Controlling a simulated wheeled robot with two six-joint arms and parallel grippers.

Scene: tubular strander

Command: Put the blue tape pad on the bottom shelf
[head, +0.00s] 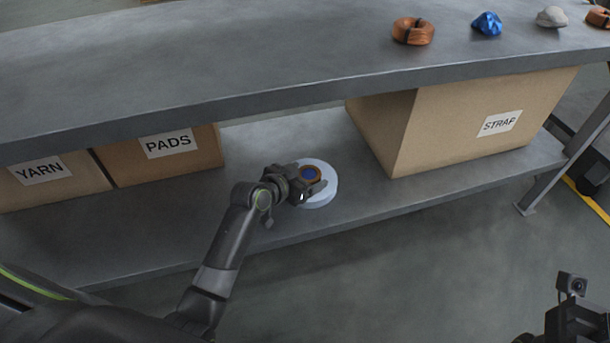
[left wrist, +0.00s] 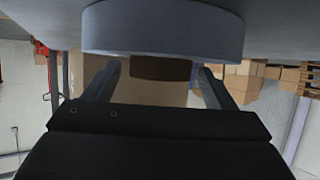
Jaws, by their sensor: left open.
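The blue tape pad (head: 329,193) is a pale blue round disc with an orange-brown ring and a blue centre. It lies flat on the bottom shelf (head: 395,205), between the PADS box and the STRAP box. My left gripper (head: 314,184) is open, its fingers over the pad's middle. In the left wrist view the pad (left wrist: 162,35) fills the top, close to the open left fingers (left wrist: 160,72); contact cannot be told. Part of my right gripper (head: 575,322) shows at the bottom right corner; its fingers are not visible.
Cardboard boxes labelled YARN (head: 45,195), PADS (head: 200,160) and STRAP (head: 440,135) stand on the bottom shelf. The upper shelf (head: 220,60) overhangs them, with an orange coil (head: 413,31), a blue lump (head: 487,24) and a pale lump (head: 552,17). A shelf leg (head: 560,170) stands at right.

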